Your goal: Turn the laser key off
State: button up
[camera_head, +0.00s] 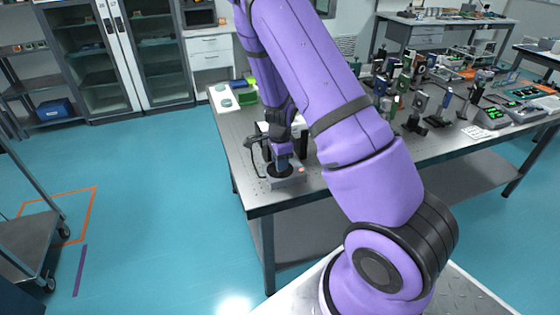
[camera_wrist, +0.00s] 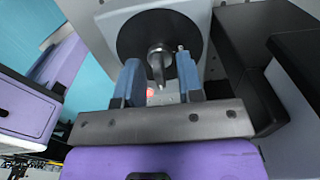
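The laser unit (camera_head: 288,181) is a grey box near the left corner of the optical table, with a small red light (camera_head: 301,170) on it. In the wrist view its black round dial plate (camera_wrist: 132,38) carries a silver key (camera_wrist: 157,62) at the centre. A red glow (camera_wrist: 150,92) shows just below the key, between the fingers. My gripper (camera_wrist: 158,72) is over the plate with its two blue-grey fingers apart, one on each side of the key. Gaps show between key and fingers. In the head view my gripper (camera_head: 281,162) points down at the unit and partly hides it.
The metal table (camera_head: 232,125) holds crowded optics posts (camera_head: 418,110) to the right and a green box (camera_head: 243,95) at its back left. In the wrist view a black block (camera_wrist: 245,60) stands close on the right. Floor to the left is clear up to a cart (camera_head: 25,235).

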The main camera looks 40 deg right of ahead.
jog(key=shift+c, duration=0.4)
grip_shut()
jog(key=shift+n, duration=0.3)
jog(key=n, duration=0.3)
jog(key=shift+n, duration=0.3)
jog(key=n, duration=0.4)
jog(key=shift+n, duration=0.3)
jog(key=n, duration=0.4)
jog(key=shift+n, duration=2.5)
